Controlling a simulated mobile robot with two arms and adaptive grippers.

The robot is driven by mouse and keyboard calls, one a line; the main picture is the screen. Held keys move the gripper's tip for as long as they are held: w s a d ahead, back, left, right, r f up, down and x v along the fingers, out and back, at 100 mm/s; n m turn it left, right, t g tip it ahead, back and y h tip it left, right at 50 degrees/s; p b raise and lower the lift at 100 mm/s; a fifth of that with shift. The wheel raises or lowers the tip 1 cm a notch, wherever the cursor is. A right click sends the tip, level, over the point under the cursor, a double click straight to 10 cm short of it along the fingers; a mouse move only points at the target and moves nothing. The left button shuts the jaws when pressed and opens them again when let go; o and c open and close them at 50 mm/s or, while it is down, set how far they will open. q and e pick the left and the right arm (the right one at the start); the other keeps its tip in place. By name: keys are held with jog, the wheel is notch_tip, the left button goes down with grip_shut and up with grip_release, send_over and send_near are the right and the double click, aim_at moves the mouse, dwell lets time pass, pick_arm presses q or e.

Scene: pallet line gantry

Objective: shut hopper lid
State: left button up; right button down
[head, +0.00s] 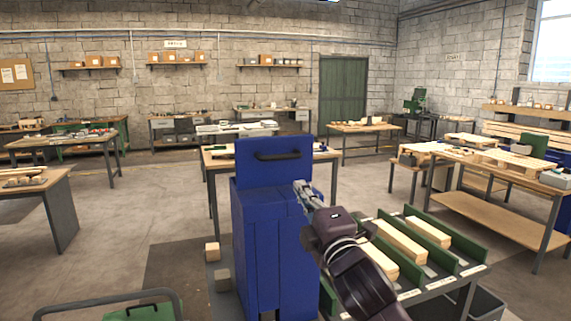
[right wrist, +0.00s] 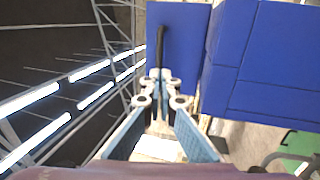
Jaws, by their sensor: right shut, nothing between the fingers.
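The blue hopper (head: 262,255) stands in the middle of the head view. Its blue lid (head: 255,177) stands upright at the far side of the hopper top, with a black bar handle (head: 278,155) on the face toward me. My right gripper (head: 300,188) is shut and empty, just in front of the lid's right part and below the handle. In the right wrist view, the fingertips (right wrist: 161,75) are close to the end of the handle (right wrist: 160,45); I cannot tell whether they touch. The lid (right wrist: 188,30) and hopper body (right wrist: 265,60) show there too. My left gripper is out of view.
A rack with green dividers (head: 440,239) and wooden blocks (head: 403,240) stands right of the hopper, under my right arm. Small wooden cubes (head: 212,252) lie to its left. A workbench (head: 217,160) stands behind it. The floor (head: 140,215) to the left is open.

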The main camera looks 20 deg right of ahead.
jog(key=p, duration=0.1)
send_near(281, 158)
jog(key=p+x, duration=0.2)
jog(key=x, duration=0.4)
jog(key=shift+p, duration=0.3)
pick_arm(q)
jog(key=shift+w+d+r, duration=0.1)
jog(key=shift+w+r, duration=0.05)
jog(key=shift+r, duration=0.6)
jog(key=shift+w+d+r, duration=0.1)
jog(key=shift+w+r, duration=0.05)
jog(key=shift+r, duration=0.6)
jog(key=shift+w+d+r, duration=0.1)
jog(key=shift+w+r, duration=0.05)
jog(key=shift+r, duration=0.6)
pick_arm(e)
jog(key=shift+w, duration=0.6)
jog(key=shift+r, duration=0.1)
